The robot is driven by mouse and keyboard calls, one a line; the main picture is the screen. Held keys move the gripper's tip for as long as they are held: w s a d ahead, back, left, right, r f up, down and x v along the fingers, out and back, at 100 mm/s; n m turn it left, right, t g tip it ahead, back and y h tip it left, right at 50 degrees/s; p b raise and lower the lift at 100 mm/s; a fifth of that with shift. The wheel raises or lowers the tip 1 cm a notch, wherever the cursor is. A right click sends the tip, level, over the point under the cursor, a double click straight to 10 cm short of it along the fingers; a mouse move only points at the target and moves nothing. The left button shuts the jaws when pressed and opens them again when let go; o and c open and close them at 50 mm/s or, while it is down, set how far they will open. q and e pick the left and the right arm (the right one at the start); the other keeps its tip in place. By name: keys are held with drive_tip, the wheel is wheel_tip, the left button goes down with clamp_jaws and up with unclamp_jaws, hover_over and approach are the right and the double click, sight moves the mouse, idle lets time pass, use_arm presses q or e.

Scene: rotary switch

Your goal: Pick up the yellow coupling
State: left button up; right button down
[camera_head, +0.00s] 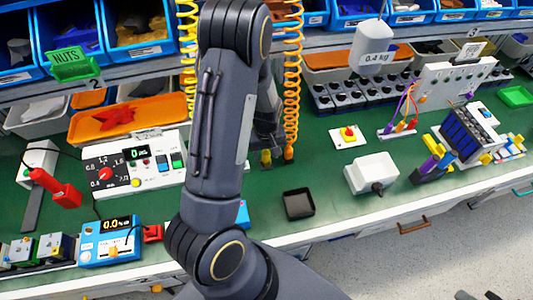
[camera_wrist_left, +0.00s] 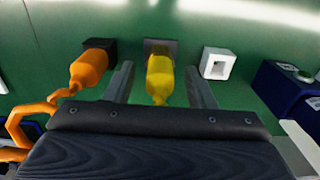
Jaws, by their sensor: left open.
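The yellow coupling (camera_wrist_left: 160,80) stands in front of a grey square holder (camera_wrist_left: 161,46) in the left wrist view. My left gripper (camera_wrist_left: 159,72) is open, one finger on each side of the coupling, with a visible gap at both sides. In the head view my left arm hides most of this spot; a small yellow piece (camera_head: 265,158), likely the coupling, shows below the dark gripper. An orange coupling (camera_wrist_left: 89,68) with a coiled orange hose sits beside it at a dark holder, left of the fingers. My right gripper is not in view.
An empty white square holder (camera_wrist_left: 217,63) stands right of the fingers, with a dark blue box (camera_wrist_left: 285,95) beyond. In the head view, the coiled orange hose (camera_head: 292,80) hangs close to my arm. A black tray (camera_head: 298,204) and white box (camera_head: 371,173) are on the green bench.

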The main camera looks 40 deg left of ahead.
use_arm(q)
drive_tip(key=shift+f, duration=0.1)
drive_tip(key=shift+c, duration=0.4)
clamp_jaws()
drive_tip(key=shift+r, duration=0.45)
wheel_tip(320, 180, up, 2)
drive_tip(key=shift+r, duration=0.15)
drive_tip(key=s+d+r+p, duration=0.1)
drive_tip(key=s+d+r, duration=0.1)
drive_tip(key=s+r, duration=0.3)
drive_tip(key=s+d+r, duration=0.2)
drive_tip(key=s+r, duration=0.3)
drive_tip(key=s, duration=0.3)
drive_tip(key=shift+s+d+p, duration=0.15)
drive_tip(key=shift+d+p, duration=0.15)
drive_tip(key=shift+p, duration=0.1)
